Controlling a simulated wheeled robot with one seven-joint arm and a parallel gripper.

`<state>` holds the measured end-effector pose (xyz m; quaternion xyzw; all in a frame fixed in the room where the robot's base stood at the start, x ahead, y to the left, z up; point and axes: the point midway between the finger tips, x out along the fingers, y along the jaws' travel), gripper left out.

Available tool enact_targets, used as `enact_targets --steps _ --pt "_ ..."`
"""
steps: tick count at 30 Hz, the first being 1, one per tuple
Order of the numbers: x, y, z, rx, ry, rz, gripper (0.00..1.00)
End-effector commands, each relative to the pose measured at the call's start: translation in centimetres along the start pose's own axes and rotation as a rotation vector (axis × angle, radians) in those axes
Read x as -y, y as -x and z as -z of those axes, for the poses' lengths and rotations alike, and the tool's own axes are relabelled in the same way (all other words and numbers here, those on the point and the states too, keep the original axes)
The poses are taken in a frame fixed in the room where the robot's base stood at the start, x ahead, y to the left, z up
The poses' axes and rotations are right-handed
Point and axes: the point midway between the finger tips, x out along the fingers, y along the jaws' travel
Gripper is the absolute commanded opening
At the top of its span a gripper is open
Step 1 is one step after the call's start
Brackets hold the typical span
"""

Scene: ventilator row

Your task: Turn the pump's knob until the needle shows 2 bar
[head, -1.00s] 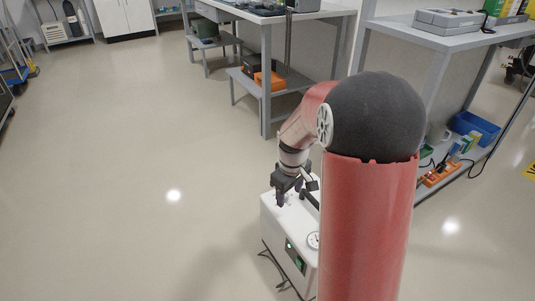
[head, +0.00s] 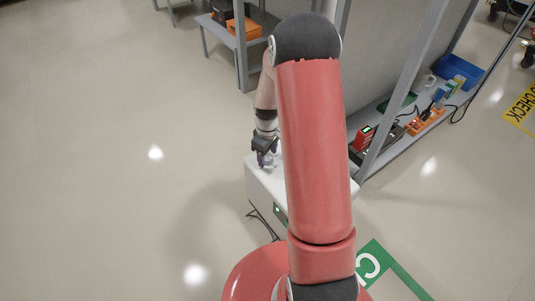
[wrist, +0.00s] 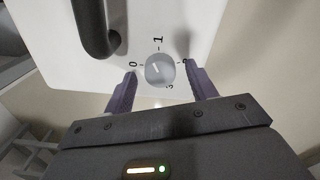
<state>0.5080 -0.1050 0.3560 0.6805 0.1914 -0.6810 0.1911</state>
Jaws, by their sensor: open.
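The pump is a white box (head: 257,180) on the floor, partly hidden behind my arm in the head view. Its white top (wrist: 210,20) fills the upper wrist view. A round grey knob (wrist: 160,68) sits on it, with a small pale mark and printed figures around it, 0, 1 and 3 among them. My gripper (wrist: 161,80) is open, its two purple fingers on either side of the knob. I cannot tell whether they touch it. In the head view my gripper (head: 265,158) is at the pump's top. The gauge and its needle are hidden.
A black curved handle (wrist: 95,25) rises from the pump top close to the knob. Dark cables (head: 262,222) lie beside the pump. A grey shelf unit (head: 400,125) with several items stands to the right. The floor (head: 100,150) to the left is clear.

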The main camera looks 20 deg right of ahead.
Motion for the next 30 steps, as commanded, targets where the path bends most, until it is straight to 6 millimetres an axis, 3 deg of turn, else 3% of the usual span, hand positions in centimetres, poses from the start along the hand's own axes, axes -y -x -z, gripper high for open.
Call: enact_targets --steps 8,19,30 --pt "0.00 -0.24 0.01 -0.001 0.000 -0.001 0.57" --pt "0.01 -0.23 0.01 0.000 0.000 -0.001 0.12" --pt "0.04 -0.27 0.05 0.000 -0.066 -0.001 0.12"
